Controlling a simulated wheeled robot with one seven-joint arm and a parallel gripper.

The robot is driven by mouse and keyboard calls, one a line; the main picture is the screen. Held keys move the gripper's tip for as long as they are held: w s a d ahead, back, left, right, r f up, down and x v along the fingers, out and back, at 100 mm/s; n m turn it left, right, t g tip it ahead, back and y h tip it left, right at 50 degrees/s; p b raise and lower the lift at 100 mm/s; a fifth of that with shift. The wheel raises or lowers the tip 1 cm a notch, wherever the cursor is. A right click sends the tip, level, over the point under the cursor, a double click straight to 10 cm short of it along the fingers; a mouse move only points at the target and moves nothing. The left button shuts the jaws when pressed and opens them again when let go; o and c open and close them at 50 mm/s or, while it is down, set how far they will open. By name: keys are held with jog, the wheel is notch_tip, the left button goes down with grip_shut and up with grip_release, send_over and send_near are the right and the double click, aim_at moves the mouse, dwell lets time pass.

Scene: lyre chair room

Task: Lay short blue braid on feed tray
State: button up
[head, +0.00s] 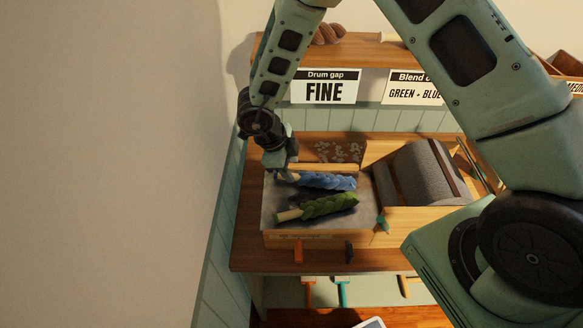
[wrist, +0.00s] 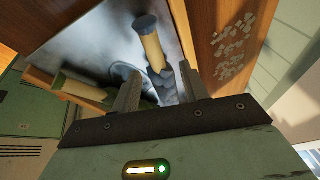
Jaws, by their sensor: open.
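The blue braid (head: 325,181), with a pale wooden core, lies on the grey feed tray (head: 274,206) behind a green braid (head: 330,205). My gripper (head: 287,177) is at the blue braid's left end in the head view. In the wrist view, my open gripper (wrist: 157,92) has one finger on each side of the blue braid (wrist: 163,86). Its wooden end stub sticks out past the fingers. I cannot tell whether the fingers touch it. The feed tray also shows in the wrist view (wrist: 98,45).
The green braid's core also shows left of the fingers in the wrist view (wrist: 82,89). A grey drum (head: 428,172) stands right of the tray. A shelf (head: 365,52) behind carries a brown braid (head: 330,33) and signs reading FINE (head: 323,91) and GREEN + BLUE (head: 413,92).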

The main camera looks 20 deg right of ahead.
jog(key=b+v, duration=0.1)
jog(key=v, duration=0.9)
jog(key=shift+r, duration=0.2)
jog(key=shift+a, duration=0.1)
